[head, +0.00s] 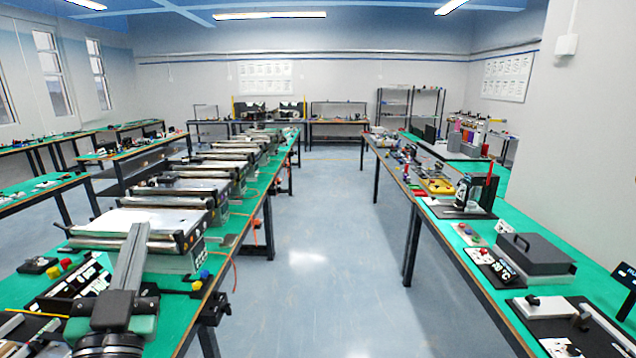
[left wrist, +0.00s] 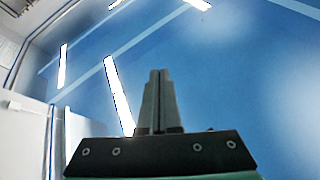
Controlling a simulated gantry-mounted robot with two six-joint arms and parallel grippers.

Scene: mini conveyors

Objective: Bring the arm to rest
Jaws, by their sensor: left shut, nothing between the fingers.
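My left arm comes in at the bottom left of the head view. Its gripper (head: 138,228) points upward and away, in front of the near end of the left bench. Its grey fingers are together and hold nothing. In the left wrist view the same gripper (left wrist: 160,74) shows its two fingers side by side and shut, against the blue ceiling with its light strips. No object is near the fingertips there. My right gripper is in neither view.
A long green bench (head: 237,230) with a row of mini conveyors (head: 150,222) runs along the left. Another bench at right carries a dark grey box (head: 535,252) and small devices. The blue-grey floor aisle (head: 320,265) between them is clear.

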